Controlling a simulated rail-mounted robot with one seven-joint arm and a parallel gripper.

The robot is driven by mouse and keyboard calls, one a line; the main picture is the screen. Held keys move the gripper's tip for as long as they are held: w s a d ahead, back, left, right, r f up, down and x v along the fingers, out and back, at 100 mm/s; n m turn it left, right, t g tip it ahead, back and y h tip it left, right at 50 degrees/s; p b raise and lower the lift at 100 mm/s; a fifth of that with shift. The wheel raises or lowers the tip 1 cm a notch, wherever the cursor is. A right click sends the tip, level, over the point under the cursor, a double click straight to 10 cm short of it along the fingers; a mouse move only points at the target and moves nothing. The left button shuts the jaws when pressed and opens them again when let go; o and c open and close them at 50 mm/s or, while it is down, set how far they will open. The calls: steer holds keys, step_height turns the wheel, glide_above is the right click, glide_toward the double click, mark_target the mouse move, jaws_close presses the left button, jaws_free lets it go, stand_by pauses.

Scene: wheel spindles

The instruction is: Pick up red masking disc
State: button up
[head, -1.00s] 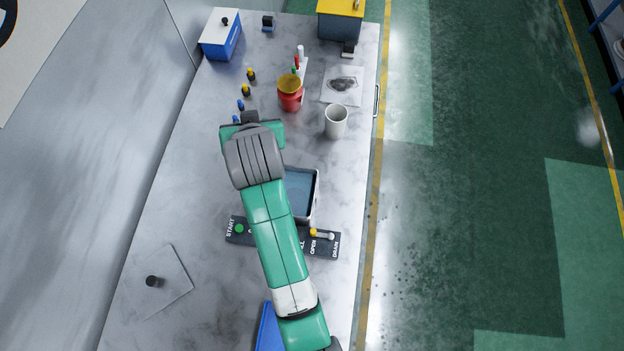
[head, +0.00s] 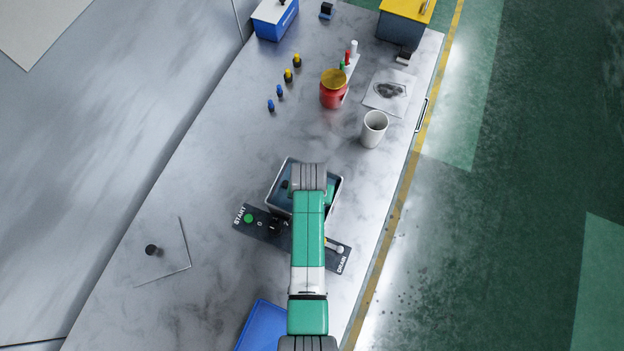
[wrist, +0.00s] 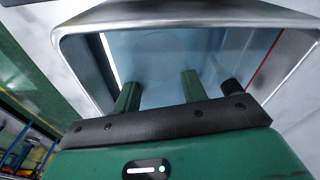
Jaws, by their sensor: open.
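I cannot make out the red masking disc for certain. In the wrist view a very faint round patch (wrist: 168,42) shows on the tray's bluish floor; I cannot tell what it is. My gripper (wrist: 158,84) is open, its two green fingers apart with nothing visible between them, pointing into the metal-rimmed tray (wrist: 185,14). In the head view my arm covers part of this tray (head: 277,203), and the fingers are hidden beneath the wrist. A small dark knob (head: 285,184) shows at the tray's left side.
A control panel (head: 262,229) with a green button lies in front of the tray. A red jar (head: 333,94), a white cup (head: 374,129) and small blue and yellow-topped pegs stand farther back. A blue bin (head: 262,326) is at the front. The left of the table is mostly clear.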

steer(key=shift+w+f, duration=0.2)
steer(key=shift+f, duration=0.75)
jaws_close()
step_height(320, 180, up, 10)
steer(key=shift+p, duration=0.4)
